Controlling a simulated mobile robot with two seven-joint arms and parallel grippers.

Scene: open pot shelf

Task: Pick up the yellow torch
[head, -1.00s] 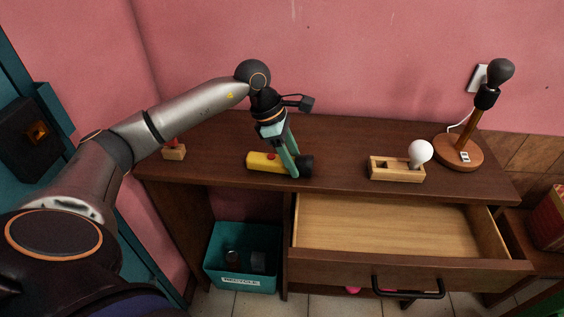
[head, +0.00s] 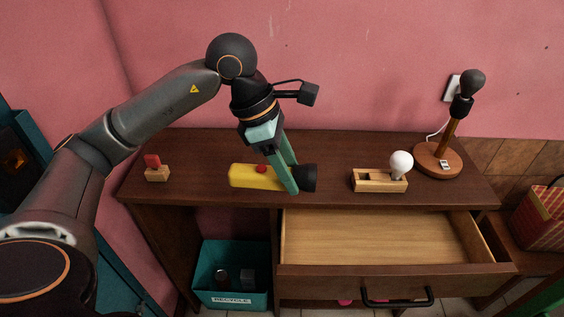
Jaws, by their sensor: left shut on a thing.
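The yellow torch (head: 252,177) has a yellow body, a red button on top and a black head at its right end. In the head view it is over the left part of the brown desk (head: 210,155), lying level. My left gripper (head: 288,180) comes down from above, its green fingers shut around the torch between the yellow body and the black head. The torch looks raised a little above the desk top, though the gap is hard to judge. My right gripper is not in view.
A wooden block with a red top (head: 156,170) stands at the desk's left end. Right of the torch are a wooden holder with a white bulb (head: 400,165) and a lamp (head: 440,158). The empty drawer (head: 380,238) is open in front. A teal recycle bin (head: 230,285) stands below.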

